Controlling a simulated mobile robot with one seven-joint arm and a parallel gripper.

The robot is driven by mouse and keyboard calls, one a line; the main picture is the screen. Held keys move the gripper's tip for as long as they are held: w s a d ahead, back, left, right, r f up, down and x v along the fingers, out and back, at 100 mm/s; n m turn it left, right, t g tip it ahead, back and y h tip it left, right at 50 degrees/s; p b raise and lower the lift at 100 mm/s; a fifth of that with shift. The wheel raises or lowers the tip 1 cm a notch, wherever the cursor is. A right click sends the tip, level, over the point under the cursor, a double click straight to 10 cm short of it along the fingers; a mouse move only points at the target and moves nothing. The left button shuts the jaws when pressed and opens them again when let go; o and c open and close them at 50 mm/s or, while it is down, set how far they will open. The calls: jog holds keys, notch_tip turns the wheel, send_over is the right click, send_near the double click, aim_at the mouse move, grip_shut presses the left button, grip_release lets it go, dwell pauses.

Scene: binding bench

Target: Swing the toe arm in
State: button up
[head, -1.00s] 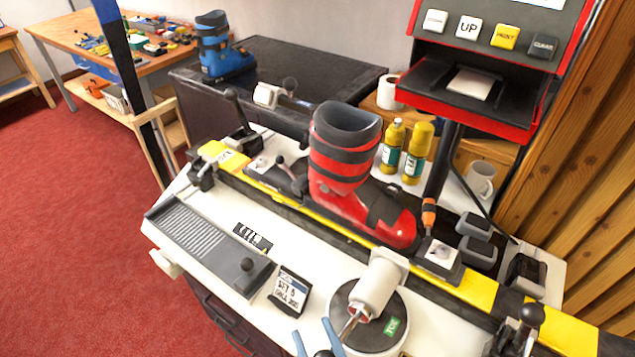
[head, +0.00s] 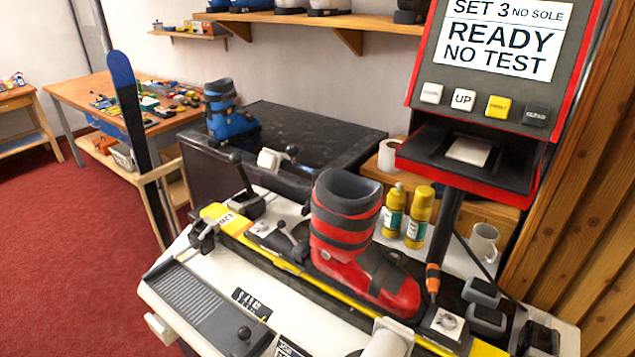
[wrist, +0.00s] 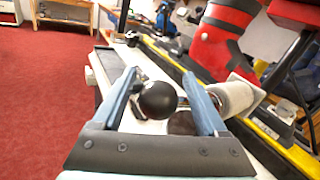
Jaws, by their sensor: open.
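The toe arm shows at the bottom edge of the head view as a white cylinder and pad (head: 390,340), mostly cut off. In the wrist view its white roller (wrist: 236,97) lies right of my fingers, with its black ball knob (wrist: 158,100) nearer. My gripper (wrist: 158,76) is open, its two blue fingers on either side of the knob. I cannot tell whether a finger touches it. The gripper is out of the head view. A red ski boot (head: 345,245) stands upright on the black and yellow ski (head: 288,263), beside the toe arm.
A red-framed console (head: 490,70) reads "SET 3 NO SOLE, READY, NO TEST". A similar white-padded arm (head: 270,159) is behind the boot. A grey ridged tray (head: 200,303) lies at front left.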

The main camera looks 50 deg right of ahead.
jog(key=shift+s, duration=0.1)
jog(key=p+v, duration=0.1)
jog(key=v, duration=1.1)
jog(key=shift+s+a, duration=0.2)
jog(key=shift+s, duration=0.15)
